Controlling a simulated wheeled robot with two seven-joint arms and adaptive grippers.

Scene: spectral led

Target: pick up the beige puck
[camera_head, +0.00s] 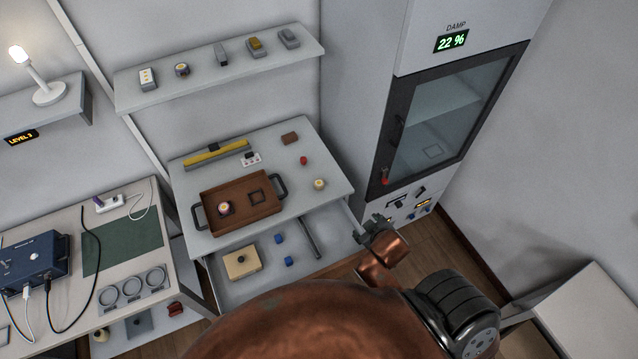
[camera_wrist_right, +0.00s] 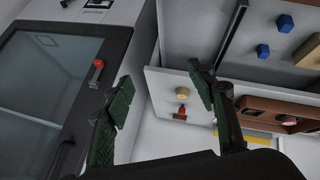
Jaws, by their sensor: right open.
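The beige puck (camera_head: 319,184) sits on the white table near its right edge, right of the brown tray, with a small red piece (camera_head: 303,160) behind it. In the right wrist view the puck (camera_wrist_right: 184,94) shows beyond the fingers, apart from them. My right gripper (camera_head: 378,230) is open and empty, to the right of and nearer than the table's corner. Its two dark fingers are spread in the right wrist view (camera_wrist_right: 160,90). My left gripper is in neither view.
A brown tray (camera_head: 262,220) with dark handles holds a round piece (camera_head: 224,208). An open drawer (camera_head: 332,236) below the table holds a beige box (camera_head: 241,262), blue cubes and a dark bar. A glass-door cabinet (camera_head: 450,110) stands to the right.

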